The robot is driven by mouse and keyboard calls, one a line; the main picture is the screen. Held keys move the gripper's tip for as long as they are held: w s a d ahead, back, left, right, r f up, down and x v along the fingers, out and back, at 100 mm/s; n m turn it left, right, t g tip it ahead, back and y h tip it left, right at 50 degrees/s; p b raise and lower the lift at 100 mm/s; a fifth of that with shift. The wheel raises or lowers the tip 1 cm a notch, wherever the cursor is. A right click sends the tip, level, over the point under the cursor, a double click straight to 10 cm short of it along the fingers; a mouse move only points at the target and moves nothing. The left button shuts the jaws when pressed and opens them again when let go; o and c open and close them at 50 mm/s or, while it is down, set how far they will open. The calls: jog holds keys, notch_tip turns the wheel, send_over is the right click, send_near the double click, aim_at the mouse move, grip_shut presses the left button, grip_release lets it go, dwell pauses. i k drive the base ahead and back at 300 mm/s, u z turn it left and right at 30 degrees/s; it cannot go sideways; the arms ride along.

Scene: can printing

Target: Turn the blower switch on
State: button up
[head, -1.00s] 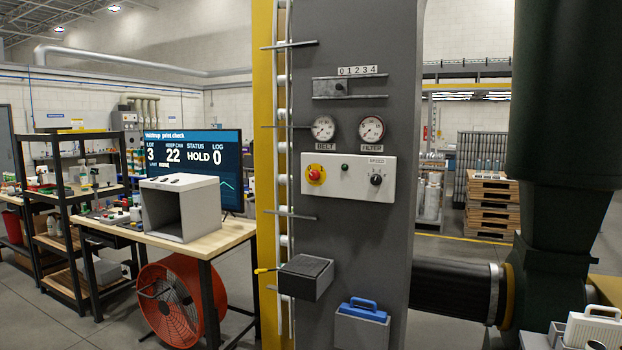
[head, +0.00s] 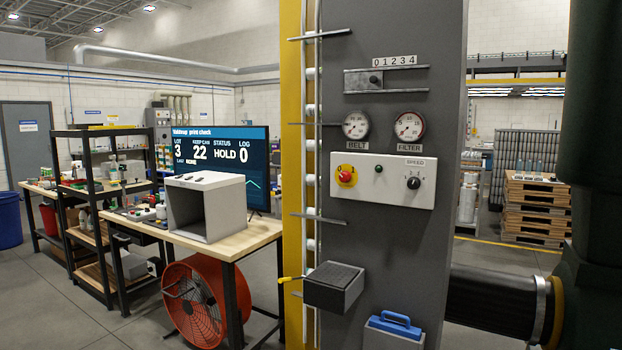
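No switch with a readable blower label shows. A white control panel (head: 325,184) is on the grey machine column. It carries a red knob on a yellow plate (head: 346,175), a small green button (head: 378,169) and a black dial marked SPEED (head: 413,183). An orange drum fan (head: 207,302) stands on the floor under the workbench; I cannot tell whether it is the blower or whether it spins. My gripper is not in view.
Gauges marked BELT (head: 356,126) and FILTER (head: 409,127) sit above the panel. A grey box (head: 334,287) with a yellow handle juts from the column. A wooden workbench (head: 262,232) holds an open grey box (head: 208,207) and a screen (head: 237,151). Open floor shows at lower left.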

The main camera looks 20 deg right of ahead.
aim_at(345, 176)
jog(key=u, duration=0.4)
jog(key=i, duration=1.35)
jog(key=z, duration=0.15)
